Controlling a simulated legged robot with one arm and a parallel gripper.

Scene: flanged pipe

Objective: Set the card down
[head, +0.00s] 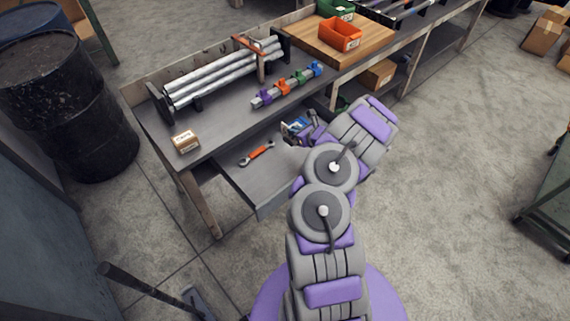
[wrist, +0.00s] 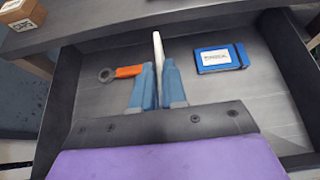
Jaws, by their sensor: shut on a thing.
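My gripper (wrist: 158,88) is shut on the card (wrist: 158,52), a thin white piece seen edge-on and standing upright between the blue fingers. It is over an open grey drawer (wrist: 90,95). In the drawer, an orange-handled wrench (wrist: 128,71) lies left of the fingers and a blue labelled case (wrist: 220,58) lies to the right. In the head view my gripper (head: 297,129) is over the back right of the drawer (head: 262,190), and the wrench (head: 257,153) lies left of it. The card cannot be clearly made out there.
The workbench top (head: 222,121) lies behind the drawer. It carries a small cardboard box (head: 185,141), racked pipes (head: 225,72), a bar with coloured clamps (head: 287,86) and an orange bin (head: 339,34). The drawer's front part is clear.

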